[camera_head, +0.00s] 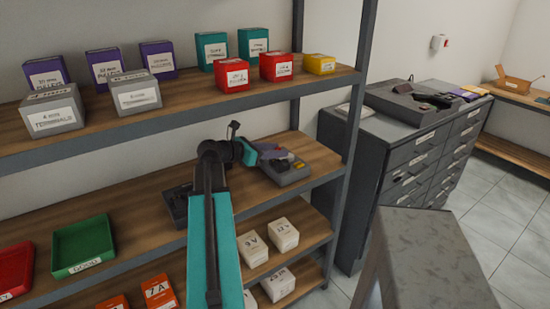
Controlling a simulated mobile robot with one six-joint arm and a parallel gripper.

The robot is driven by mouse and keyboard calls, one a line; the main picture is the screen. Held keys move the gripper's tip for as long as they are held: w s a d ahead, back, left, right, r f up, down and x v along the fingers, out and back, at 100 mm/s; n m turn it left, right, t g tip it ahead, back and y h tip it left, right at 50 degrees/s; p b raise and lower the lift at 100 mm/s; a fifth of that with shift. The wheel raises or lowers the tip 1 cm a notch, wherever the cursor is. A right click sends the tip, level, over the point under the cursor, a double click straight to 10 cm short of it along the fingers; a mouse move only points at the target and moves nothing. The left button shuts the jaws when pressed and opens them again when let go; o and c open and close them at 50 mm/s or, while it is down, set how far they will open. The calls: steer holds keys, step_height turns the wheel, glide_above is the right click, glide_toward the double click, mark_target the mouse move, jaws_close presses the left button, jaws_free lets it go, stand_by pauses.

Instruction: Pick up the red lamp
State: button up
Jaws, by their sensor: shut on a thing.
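My arm reaches up from the bottom middle and bends right over the middle shelf. My gripper (279,154) is at the end of a teal and dark wrist, just above a grey box (289,174) with yellow parts on top. A small reddish spot, which looks like the red lamp (291,158), shows at the fingertips. The gripper is shut on it. The fingers hide most of it, and I cannot tell whether it still touches the grey box.
The upper shelf (190,112) holds several labelled boxes just above my arm. A shelf post (352,110) stands right of the gripper. A dark device (176,206) lies left of my arm. A green tray (83,245) is at left. A grey drawer cabinet (395,160) stands beyond the post.

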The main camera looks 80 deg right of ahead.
steer(key=shift+s+a, duration=0.25)
steer(key=shift+a, duration=0.2)
steer(key=s+a+b, duration=0.2)
steer(key=s+a, duration=0.1)
steer(key=a, duration=0.3)
steer(key=shift+s+r, duration=0.25)
steer(key=shift+s, duration=0.1)
steer(key=b, duration=0.4)
steer(key=shift+s+a, duration=0.15)
steer(key=shift+a, duration=0.05)
steer(key=a+b, duration=0.1)
steer(key=b, duration=0.3)
steer(key=s+b, duration=0.1)
steer(key=b, duration=0.4)
steer(key=shift+a, duration=0.4)
steer(key=shift+s+a+r+b, duration=0.15)
steer(key=shift+s+a+b, duration=0.3)
steer(key=shift+a+b, duration=0.45)
steer(key=shift+s+a+r+b, duration=0.15)
steer(key=shift+s+a+b, duration=0.4)
steer(key=shift+b, duration=0.5)
steer(key=shift+s+a+r+b, duration=0.15)
steer(key=shift+s+a+b, duration=0.2)
steer(key=shift+a+b, duration=0.6)
